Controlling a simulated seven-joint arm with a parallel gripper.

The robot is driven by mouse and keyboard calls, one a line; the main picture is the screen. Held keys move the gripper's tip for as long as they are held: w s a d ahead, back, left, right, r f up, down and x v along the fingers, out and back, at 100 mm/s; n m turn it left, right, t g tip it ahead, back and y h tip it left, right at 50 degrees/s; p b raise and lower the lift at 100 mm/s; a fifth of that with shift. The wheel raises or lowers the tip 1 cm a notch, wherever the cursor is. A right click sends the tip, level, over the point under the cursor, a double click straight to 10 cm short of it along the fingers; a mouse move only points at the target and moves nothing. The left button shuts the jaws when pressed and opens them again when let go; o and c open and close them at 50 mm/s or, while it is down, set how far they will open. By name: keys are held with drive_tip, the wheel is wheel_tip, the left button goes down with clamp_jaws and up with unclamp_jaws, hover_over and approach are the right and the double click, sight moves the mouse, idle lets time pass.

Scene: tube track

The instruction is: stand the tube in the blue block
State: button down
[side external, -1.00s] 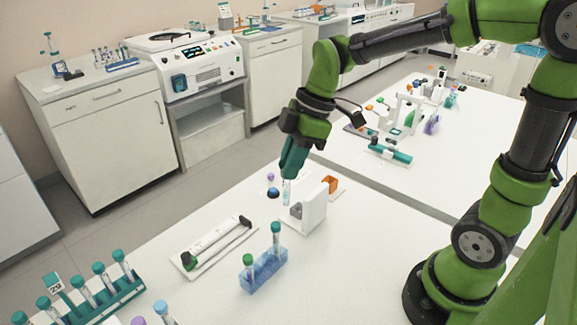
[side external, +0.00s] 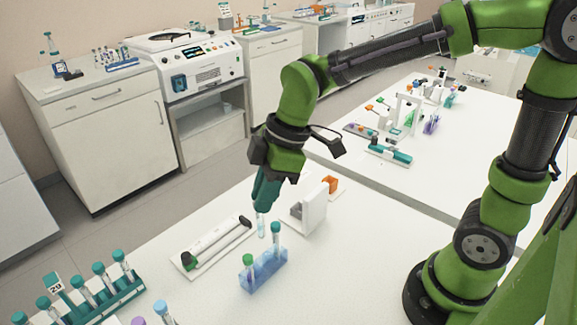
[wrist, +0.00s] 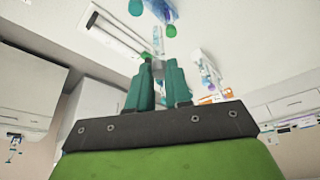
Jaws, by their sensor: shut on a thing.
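My gripper (side external: 262,208) is shut on a clear tube (side external: 261,228), which hangs roughly upright below the teal fingers. The tube also shows beyond the fingertips (wrist: 158,62) in the wrist view. The blue block (side external: 263,272) is a translucent rack on the white table, in front of the held tube and lower in the picture.
A white tray device with a green end (side external: 212,243) lies left of the tube. A white upright stand (side external: 312,212) is close on the right, with an orange piece (side external: 330,184) behind. A teal rack of several capped tubes (side external: 95,297) is at the front left.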

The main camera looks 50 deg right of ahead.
drive_tip(key=shift+f, duration=2.65)
drive_tip(key=shift+f, duration=0.2)
drive_tip(key=shift+f, duration=0.4)
drive_tip(key=shift+f, duration=0.45)
drive_tip(key=shift+f, duration=0.5)
drive_tip(key=shift+f, duration=0.25)
drive_tip(key=shift+f, duration=0.4)
